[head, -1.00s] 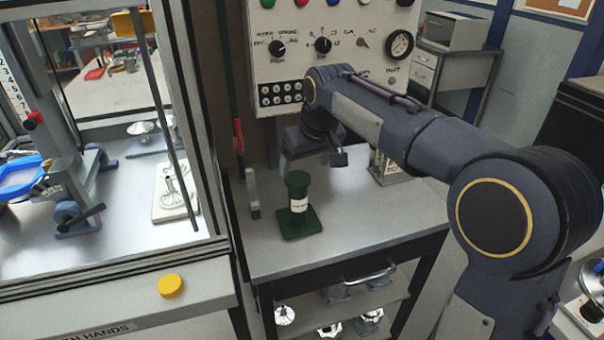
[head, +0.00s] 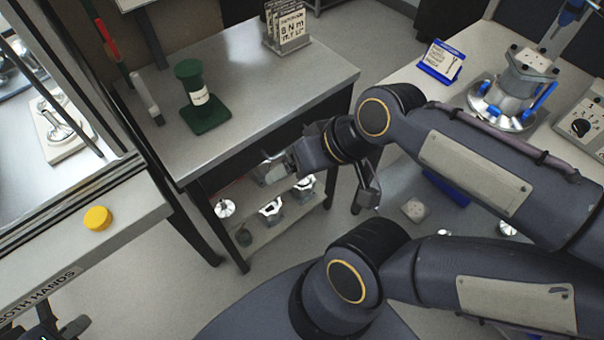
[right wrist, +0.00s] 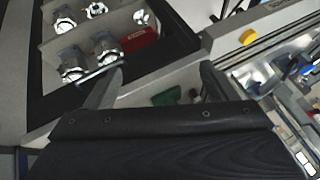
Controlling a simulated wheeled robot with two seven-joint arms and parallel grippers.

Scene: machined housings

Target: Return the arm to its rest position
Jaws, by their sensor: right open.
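My right arm comes in from the right of the head view, bent back over the floor beside the steel bench (head: 262,95). Its gripper is clear of the bench's right edge. In the right wrist view my right gripper (right wrist: 158,86) has its two fingers spread, with nothing held between them. A small green thing (right wrist: 165,97) shows beyond the gap. Only a dark bit of my left gripper (head: 48,326) shows at the lower left corner of the head view; its jaws cannot be made out.
A green stand (head: 200,100) with a white label is upright on the bench. Metal housings (head: 270,208) sit on the shelf below. A yellow button (head: 97,218) is on the machine's front ledge. At right, a flanged housing (head: 520,85) and a blue-framed sign (head: 442,62) stand on a table.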

